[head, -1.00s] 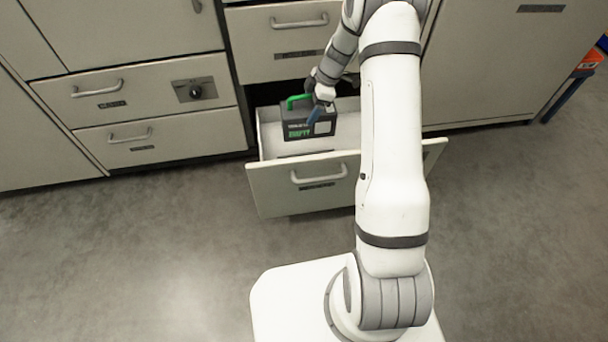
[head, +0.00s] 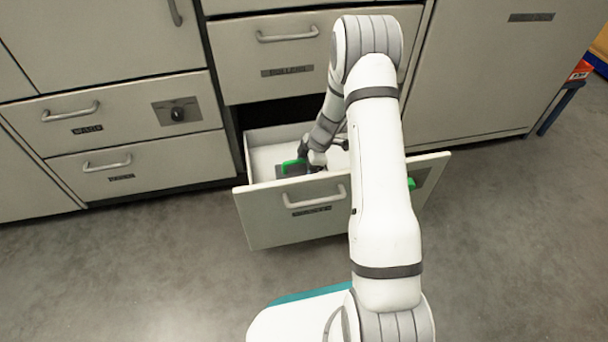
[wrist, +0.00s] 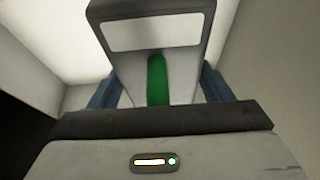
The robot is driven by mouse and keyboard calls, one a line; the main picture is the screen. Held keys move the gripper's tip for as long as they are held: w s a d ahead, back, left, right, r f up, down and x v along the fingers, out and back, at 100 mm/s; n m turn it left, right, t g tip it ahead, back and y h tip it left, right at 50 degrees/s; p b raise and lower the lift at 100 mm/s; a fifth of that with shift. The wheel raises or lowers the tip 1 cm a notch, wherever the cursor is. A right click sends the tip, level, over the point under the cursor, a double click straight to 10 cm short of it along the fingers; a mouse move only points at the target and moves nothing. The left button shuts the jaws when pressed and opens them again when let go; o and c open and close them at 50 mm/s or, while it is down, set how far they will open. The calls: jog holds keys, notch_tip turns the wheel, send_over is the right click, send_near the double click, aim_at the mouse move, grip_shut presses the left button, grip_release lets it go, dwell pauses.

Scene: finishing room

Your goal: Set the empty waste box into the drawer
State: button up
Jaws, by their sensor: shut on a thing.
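The waste box (head: 285,171) is dark grey with a green handle. It sits low inside the open drawer (head: 262,215), and the drawer's front panel hides its lower part. I cannot tell whether it touches the drawer floor. My gripper (head: 306,165) is down in the drawer, shut on the box's handle. In the wrist view the box (wrist: 150,28) shows a pale label, and its green handle (wrist: 157,82) stands between my blue fingers.
A closed drawer (head: 285,55) is above the open one. Closed drawers (head: 140,122) stand at left, a large cabinet panel (head: 480,75) at right. A small green thing (head: 411,184) shows beside my arm at the drawer front; I cannot tell what it is.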

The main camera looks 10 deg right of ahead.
jog(key=shift+f, duration=0.7)
jog(key=shift+f+b, duration=0.35)
jog(key=shift+b, duration=0.15)
jog(key=o, duration=1.4)
jog(key=shift+o, duration=0.2)
jog(key=shift+r, duration=0.1)
